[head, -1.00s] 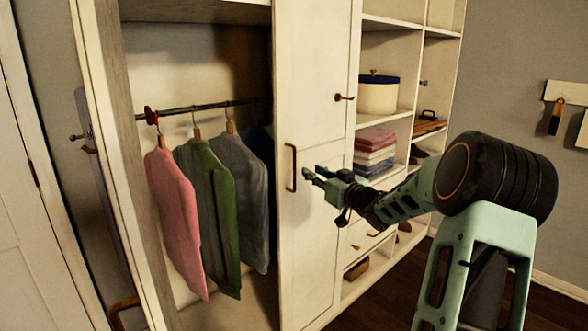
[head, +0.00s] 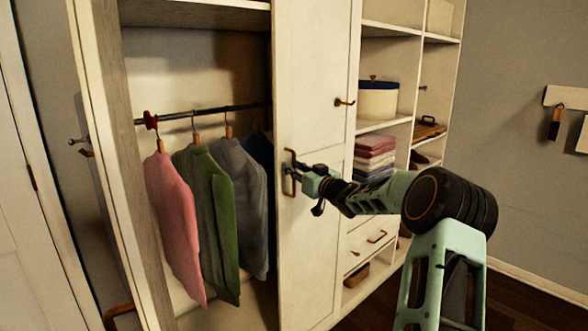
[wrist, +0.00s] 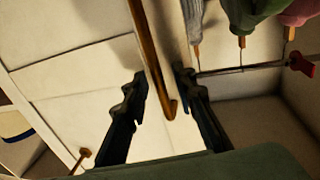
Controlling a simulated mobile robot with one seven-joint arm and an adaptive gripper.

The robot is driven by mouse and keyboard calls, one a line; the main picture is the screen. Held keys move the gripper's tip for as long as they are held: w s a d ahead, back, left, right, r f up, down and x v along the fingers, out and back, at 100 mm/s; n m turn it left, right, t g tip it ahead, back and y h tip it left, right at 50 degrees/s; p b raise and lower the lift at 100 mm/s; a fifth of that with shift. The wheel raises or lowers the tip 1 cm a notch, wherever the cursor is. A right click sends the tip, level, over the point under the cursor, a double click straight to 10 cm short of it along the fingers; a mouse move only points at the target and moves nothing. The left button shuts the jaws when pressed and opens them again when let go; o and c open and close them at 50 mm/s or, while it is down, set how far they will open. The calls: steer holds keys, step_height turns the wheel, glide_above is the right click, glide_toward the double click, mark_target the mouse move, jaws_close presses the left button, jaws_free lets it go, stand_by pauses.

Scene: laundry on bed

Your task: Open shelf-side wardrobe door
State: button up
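The shelf-side wardrobe door (head: 311,225) is a cream panel between the hanging space and the shelves. Its vertical brass handle (head: 290,173) is near its left edge. My gripper (head: 294,172) is at the handle in the head view. In the wrist view the handle (wrist: 152,60) runs between the two dark fingers of my gripper (wrist: 160,85). The fingers are apart, with visible gaps on both sides of the handle. The door face (wrist: 75,65) fills the left of the wrist view. The head view does not clearly show the fingertips.
Pink, green and grey garments (head: 205,215) hang from a rail (head: 190,114) left of the door. Shelves at the right hold a white box with a blue lid (head: 377,100) and folded cloths (head: 374,158). A small knob (head: 344,102) sits on the cream panel's right side.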

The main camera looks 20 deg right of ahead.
steer(key=shift+w, duration=0.1)
steer(key=shift+c, duration=0.4)
jaws_close()
